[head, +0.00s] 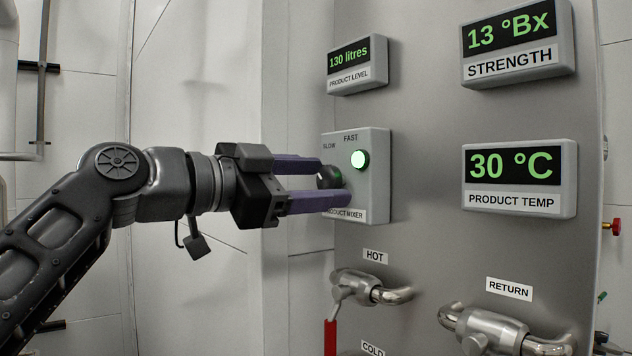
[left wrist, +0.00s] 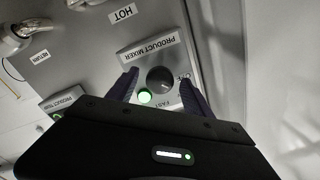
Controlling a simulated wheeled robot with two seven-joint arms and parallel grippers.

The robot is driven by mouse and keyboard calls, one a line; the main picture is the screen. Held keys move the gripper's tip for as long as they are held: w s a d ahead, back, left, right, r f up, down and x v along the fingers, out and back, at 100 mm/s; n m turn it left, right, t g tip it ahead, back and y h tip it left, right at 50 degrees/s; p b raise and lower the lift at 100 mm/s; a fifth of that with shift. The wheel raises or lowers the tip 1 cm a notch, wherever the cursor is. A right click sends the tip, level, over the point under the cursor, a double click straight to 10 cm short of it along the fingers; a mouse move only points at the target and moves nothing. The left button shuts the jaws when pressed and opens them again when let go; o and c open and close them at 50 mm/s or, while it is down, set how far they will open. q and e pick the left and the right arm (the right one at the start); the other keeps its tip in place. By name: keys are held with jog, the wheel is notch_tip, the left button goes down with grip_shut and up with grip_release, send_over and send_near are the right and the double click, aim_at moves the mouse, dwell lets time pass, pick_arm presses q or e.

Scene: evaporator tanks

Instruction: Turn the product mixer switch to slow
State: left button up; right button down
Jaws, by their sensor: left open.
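The product mixer box (head: 377,190) is a grey box on the steel panel, with SLOW and FAST labels and a lit green lamp (head: 359,159). Its round dark knob (head: 328,177) sits at the left of the face. My left gripper (head: 338,182) has its two purple fingers apart, one above and one below the knob in the head view. In the left wrist view the box (left wrist: 141,58) appears upside down, and the knob (left wrist: 160,80) lies between the fingertips (left wrist: 158,76). I cannot tell whether the fingers touch it. The knob's pointer setting is not readable. My right gripper is out of view.
The product level display (head: 357,65) is above the box. The strength (head: 517,42) and product temp (head: 519,181) displays are to the right. Below are the hot valve (head: 355,287) with its red handle (head: 330,337) and the return pipe (head: 490,325).

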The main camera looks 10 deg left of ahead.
pick_arm(q)
jog(key=shift+a, duration=0.1)
jog(key=b+v, duration=0.1)
jog(key=v, duration=0.6)
jog(key=shift+s+b, duration=0.3)
jog(key=shift+a, duration=0.15)
